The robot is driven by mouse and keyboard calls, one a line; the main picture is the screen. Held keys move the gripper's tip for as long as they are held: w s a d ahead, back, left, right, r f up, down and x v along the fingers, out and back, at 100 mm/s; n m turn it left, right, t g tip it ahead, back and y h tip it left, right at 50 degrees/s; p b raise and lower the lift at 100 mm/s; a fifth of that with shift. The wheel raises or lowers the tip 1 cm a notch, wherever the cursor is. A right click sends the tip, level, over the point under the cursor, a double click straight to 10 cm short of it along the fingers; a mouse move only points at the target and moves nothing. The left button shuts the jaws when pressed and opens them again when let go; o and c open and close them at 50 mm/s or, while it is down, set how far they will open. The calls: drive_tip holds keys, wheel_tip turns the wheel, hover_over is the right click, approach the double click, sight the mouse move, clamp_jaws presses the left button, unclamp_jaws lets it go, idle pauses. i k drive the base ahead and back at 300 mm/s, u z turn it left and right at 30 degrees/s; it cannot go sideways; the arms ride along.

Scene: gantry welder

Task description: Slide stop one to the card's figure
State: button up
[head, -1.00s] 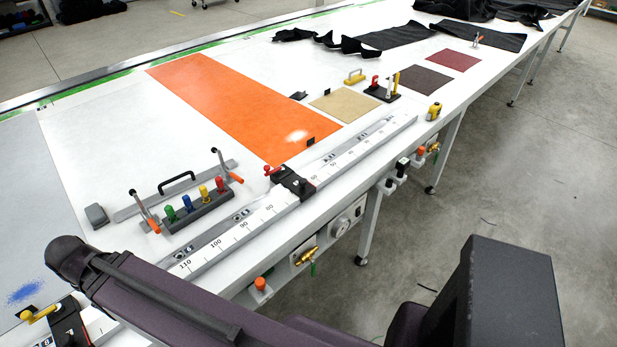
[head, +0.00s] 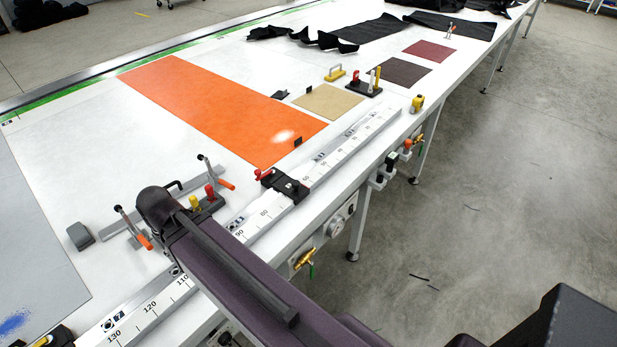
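A black sliding stop (head: 285,185) with a red lever sits on the white ruled rail (head: 150,307), between about the 80 and 60 marks. A second dark stop (head: 57,337) with some yellow on it is cut off at the bottom left corner. I cannot tell which of them is stop one. Two small dark upright pieces, one at the orange sheet's near corner (head: 298,141) and one at its right edge (head: 280,95), show no readable figure.
An orange sheet (head: 210,105) lies flat on the long white table. Clamps with orange handles (head: 225,184) and a rack of coloured handles (head: 208,203), partly behind my arm, stand left of the rail. A grey block (head: 80,236) sits further left.

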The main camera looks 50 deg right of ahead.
sight(295, 190)
drive_tip(key=z, duration=1.2)
drive_tip(key=k, duration=0.95)
drive_tip(key=u, duration=0.05)
drive_tip(key=i, duration=0.85)
drive_tip(key=z, duration=0.05)
